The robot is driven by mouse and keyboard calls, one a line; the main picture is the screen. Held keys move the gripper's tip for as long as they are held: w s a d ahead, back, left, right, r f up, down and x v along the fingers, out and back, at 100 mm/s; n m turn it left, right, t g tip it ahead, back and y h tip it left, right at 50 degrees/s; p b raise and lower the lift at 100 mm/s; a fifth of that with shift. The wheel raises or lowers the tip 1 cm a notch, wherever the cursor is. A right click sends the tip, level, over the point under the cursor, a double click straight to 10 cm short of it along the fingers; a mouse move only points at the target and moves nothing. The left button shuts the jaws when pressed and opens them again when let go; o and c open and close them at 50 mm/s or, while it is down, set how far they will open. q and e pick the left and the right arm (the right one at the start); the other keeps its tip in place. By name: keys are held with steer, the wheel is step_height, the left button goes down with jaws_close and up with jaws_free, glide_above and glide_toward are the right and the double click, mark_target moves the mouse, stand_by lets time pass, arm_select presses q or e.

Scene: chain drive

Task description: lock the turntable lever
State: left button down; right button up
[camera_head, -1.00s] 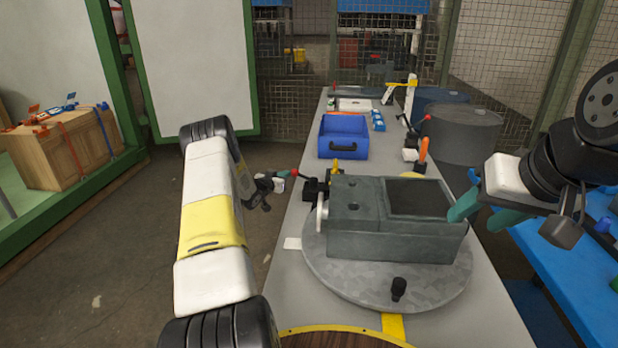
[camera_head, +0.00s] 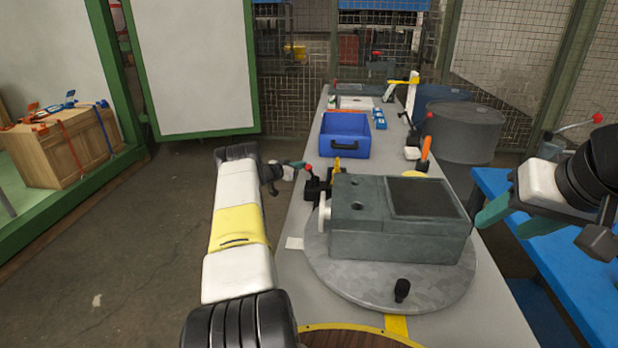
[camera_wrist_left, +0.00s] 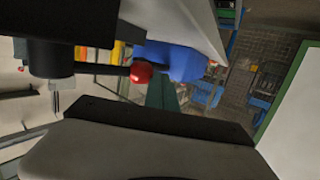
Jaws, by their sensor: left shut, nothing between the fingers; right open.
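The round grey turntable (camera_head: 340,275) lies on the bench and carries a grey housing (camera_head: 400,240). At its far left edge is a black lever block (camera_head: 318,187) with a red ball knob (camera_head: 308,168). The knob also shows in the left wrist view (camera_wrist_left: 141,71), on a dark rod. My left gripper (camera_head: 296,164) is shut and empty, just left of the knob; its teal fingers (camera_wrist_left: 162,92) appear close beside it. I cannot tell whether they touch. My right gripper (camera_head: 492,218) is open and empty, right of the housing.
A blue bin (camera_head: 345,150) stands on the bench beyond the turntable. A black knob (camera_head: 402,290) stands on the turntable's near side. An orange-handled part (camera_head: 425,150) is at the bench's right side. A blue table (camera_head: 555,250) is at the right. Open floor lies left of the bench.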

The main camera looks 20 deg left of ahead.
arm_select(q)
steer(key=shift+w+d, duration=0.95)
steer(key=shift+d, duration=0.1)
steer(key=shift+w+d, duration=0.1)
steer(key=shift+d, duration=0.05)
stand_by(0.4)
stand_by(1.1)
steer(key=v, duration=0.7)
steer(key=shift+s+r, duration=0.1)
steer(key=shift+s, duration=0.25)
